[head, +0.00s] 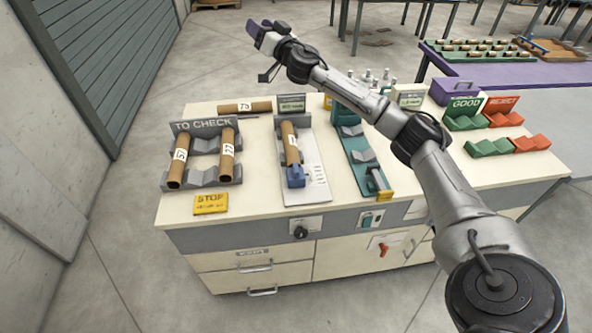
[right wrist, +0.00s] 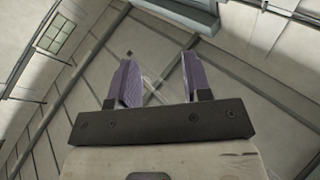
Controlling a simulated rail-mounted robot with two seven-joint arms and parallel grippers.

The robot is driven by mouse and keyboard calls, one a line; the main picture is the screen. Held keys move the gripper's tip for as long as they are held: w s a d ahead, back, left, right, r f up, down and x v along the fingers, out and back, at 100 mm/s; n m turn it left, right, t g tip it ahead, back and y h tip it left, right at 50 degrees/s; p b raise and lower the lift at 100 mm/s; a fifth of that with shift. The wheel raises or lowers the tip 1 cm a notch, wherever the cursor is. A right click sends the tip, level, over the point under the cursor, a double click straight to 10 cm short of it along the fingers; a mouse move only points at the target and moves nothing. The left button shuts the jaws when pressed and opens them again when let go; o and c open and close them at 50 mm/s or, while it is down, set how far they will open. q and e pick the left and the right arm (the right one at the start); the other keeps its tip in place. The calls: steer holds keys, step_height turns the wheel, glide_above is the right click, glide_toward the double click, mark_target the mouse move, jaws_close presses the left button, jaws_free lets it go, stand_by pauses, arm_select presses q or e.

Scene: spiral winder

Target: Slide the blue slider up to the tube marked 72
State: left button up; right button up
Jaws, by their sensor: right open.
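The blue slider (head: 296,177) sits at the near end of a white measuring board (head: 313,185) on the bench. A brown cardboard tube (head: 290,148) lies lengthwise on that board, just behind the slider; its label is too small to read, and I cannot tell whether the two touch. My right gripper (head: 260,36) is raised at the back, above and beyond the bench, far from the slider. In the right wrist view its two purple fingers (right wrist: 160,85) are apart with nothing between them, facing walls and ceiling. My left gripper is not in view.
A grey TO CHECK rack (head: 203,125) holds two tubes on the left. Another tube (head: 245,107) lies at the back. A green fixture (head: 362,158) stands right of the board. Green (head: 490,147) and red (head: 532,144) racks stand at the right. My right arm crosses above the bench.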

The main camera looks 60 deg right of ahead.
steer(key=w+a+f+n+g+y, duration=0.15)
steer(key=a+f+n+y, duration=0.25)
steer(key=a+n+y, duration=0.7)
steer(key=n+g+h, duration=0.6)
steer(key=n+g, duration=1.4)
steer(key=n, duration=0.1)
glide_toward(296, 167)
step_height(296, 167, down, 9)
steer(key=shift+s+f+b, duration=0.1)
steer(key=shift+s+b, duration=0.05)
steer(key=shift+b, duration=0.7)
steer(key=shift+c, duration=0.3)
